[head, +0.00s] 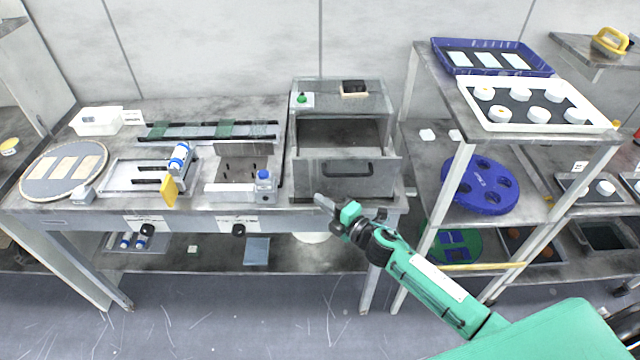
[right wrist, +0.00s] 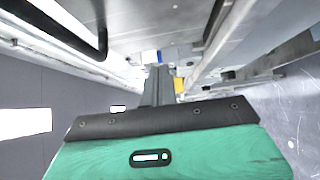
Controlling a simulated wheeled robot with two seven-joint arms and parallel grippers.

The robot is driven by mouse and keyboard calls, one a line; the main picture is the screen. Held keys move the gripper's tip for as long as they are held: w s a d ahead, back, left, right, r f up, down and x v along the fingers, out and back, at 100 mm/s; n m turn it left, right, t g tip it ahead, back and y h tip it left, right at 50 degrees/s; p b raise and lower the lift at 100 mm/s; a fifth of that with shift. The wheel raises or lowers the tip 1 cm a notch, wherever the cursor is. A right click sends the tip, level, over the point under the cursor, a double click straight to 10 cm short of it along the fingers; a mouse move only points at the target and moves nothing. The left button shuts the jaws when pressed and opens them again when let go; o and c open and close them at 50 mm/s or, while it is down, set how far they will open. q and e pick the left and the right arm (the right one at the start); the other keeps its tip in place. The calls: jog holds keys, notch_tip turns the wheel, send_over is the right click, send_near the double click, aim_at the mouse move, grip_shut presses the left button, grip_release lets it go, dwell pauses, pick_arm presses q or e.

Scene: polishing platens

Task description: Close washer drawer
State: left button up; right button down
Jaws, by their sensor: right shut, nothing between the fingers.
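The washer (head: 375,97) is a grey metal box at the back of the table. Its drawer (head: 308,182) is pulled out toward me, with the empty-looking inside showing behind the front panel. A black bar handle (head: 348,164) sits on that panel. My right gripper (head: 322,203) is shut and empty, just in front of and below the drawer front, apart from the handle. In the right wrist view, its closed fingers (right wrist: 157,84) point away, and a black bar, likely the handle (right wrist: 62,32), shows at upper left. My left gripper is not in view.
A small bottle with a blue cap (head: 264,187) stands just left of the drawer. A shelf rack (head: 440,195) with a blue tray (head: 437,62), a white tray (head: 463,118) and a blue disc (head: 481,186) stands to the right. The floor in front is clear.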

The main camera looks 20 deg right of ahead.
aim_at(310, 181)
jog(key=w+p, duration=0.1)
jog(key=w, duration=0.2)
jog(key=shift+w+r, duration=0.1)
jog(key=shift+w, duration=0.25)
jog(key=shift+w+d, duration=0.25)
jog(key=shift+w, duration=0.25)
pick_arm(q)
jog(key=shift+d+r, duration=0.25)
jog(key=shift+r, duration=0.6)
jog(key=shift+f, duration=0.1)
pick_arm(e)
jog(key=shift+w, duration=0.15)
